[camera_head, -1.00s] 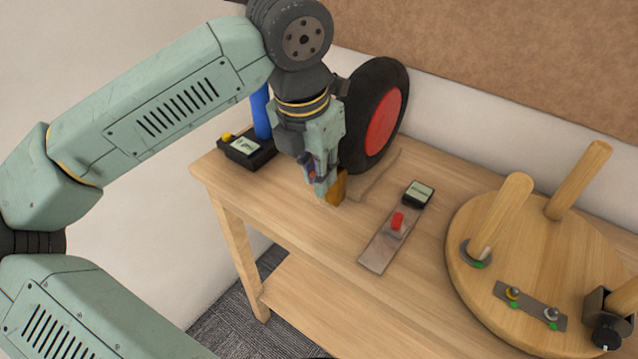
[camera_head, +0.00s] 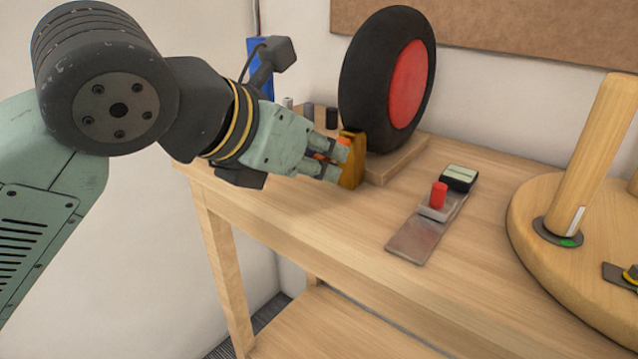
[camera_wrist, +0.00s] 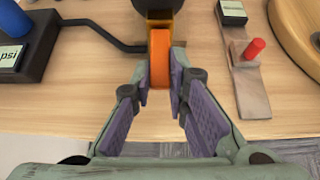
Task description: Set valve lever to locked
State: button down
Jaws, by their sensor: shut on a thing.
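The orange lever (camera_wrist: 160,58) sits in a yellow-brown block (camera_head: 352,172) at the foot of the wheel. My gripper (camera_head: 334,162) reaches in from the left, tilted low over the table. In the wrist view, my gripper (camera_wrist: 163,95) has its purple-padded fingers on both sides of the orange lever and is shut on it. In the head view the fingers hide much of the lever. A black hose (camera_wrist: 105,38) runs from the pump base to the block. No locked mark can be read on the block.
A black-tyred wheel with a red hub (camera_head: 407,84) stands behind the block. A metal plate with a red peg (camera_head: 438,196) and a small display (camera_head: 458,177) lies to the right. A round wooden board (camera_head: 560,270) with posts is further right. The blue pump (camera_wrist: 14,18) stands left.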

jog(key=shift+f+t+b, duration=0.15)
jog(key=shift+t+b, duration=0.15)
jog(key=shift+b, duration=0.3)
jog(key=c, duration=1.6)
grip_release()
jog(key=shift+o, duration=0.2)
jog(key=v, duration=1.2)
jog(key=shift+a+f, duration=0.1)
jog(key=shift+f, duration=0.05)
